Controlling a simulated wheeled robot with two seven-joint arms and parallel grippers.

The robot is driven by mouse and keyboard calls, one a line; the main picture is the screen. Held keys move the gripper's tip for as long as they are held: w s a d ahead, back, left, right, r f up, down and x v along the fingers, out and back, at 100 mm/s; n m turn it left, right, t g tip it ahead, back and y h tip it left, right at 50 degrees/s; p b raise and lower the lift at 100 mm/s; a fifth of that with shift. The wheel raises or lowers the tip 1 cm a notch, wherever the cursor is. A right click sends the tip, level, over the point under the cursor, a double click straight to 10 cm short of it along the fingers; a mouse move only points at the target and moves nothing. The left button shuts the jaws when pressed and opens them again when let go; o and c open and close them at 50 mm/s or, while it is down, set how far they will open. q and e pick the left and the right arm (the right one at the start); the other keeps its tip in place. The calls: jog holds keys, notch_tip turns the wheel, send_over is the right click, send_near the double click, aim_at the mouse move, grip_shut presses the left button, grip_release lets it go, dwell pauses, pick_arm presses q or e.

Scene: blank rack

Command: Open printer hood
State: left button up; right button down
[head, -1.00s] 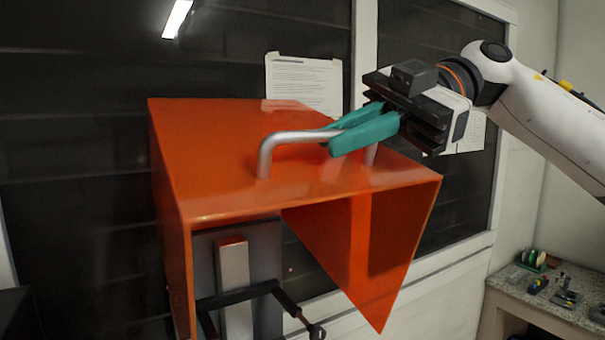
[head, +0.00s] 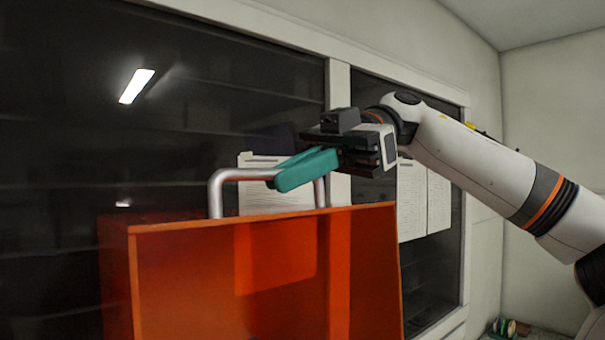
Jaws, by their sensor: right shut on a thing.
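The printer hood (head: 190,275) is a large orange box-shaped cover. It is tilted up, and its inner side faces me in the lower middle of the head view. A silver bar handle (head: 218,190) stands on its far side and shows above the top edge. My right gripper (head: 290,172) has teal fingers and is shut on the handle, near the handle's right part. The handle's right post is partly behind the fingers. The printer below the hood is out of view. My left gripper is not in view.
A dark glazed wall or window (head: 60,130) stands close behind the hood. Paper sheets (head: 410,200) hang on it. A few small items (head: 508,327) show at the lower right. The air left of the hood is clear.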

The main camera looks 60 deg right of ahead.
jog(key=c, duration=1.6)
grip_release()
jog(key=shift+w, duration=0.1)
jog(key=shift+o, duration=0.6)
jog(key=shift+w, duration=0.15)
jog(key=shift+d, duration=0.1)
jog(key=v, duration=1.2)
jog(key=shift+f, duration=0.1)
